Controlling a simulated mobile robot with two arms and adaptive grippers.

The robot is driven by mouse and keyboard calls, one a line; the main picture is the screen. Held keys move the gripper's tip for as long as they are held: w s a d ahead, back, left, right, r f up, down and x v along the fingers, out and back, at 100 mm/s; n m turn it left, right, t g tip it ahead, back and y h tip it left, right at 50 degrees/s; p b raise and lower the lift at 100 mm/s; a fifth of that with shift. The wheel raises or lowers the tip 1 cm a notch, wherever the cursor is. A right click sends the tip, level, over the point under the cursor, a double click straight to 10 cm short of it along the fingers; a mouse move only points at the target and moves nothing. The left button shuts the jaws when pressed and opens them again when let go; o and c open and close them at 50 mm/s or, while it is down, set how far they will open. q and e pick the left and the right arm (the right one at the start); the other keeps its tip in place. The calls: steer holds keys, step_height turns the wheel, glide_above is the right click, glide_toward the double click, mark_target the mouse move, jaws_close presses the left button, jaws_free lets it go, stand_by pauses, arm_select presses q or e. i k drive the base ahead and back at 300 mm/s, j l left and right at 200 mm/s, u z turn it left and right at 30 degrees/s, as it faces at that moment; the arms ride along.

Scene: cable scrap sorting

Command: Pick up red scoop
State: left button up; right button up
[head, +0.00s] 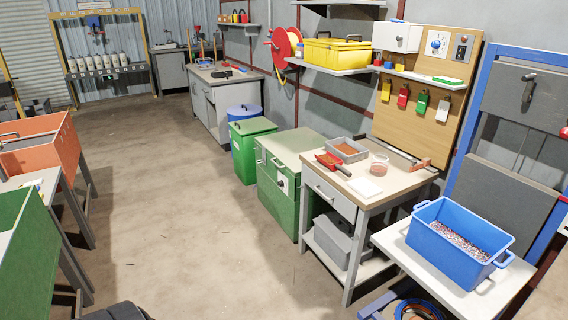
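The red scoop (331,161) lies on top of the workbench (340,185), near its left edge in the head view. It sits just in front of a grey tray (334,143) holding reddish-brown granules. Its exact outline is small at this distance. Neither of my grippers is in view.
A clear round dish (379,162) and a white pad (366,188) share the bench top. A blue crate (450,262) of granules stands on a table at the right. Green cabinets (290,185) stand left of the bench. The floor (180,210) in the middle is clear.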

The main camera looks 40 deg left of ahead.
mark_target(332, 162)
steer(key=u, duration=1.1)
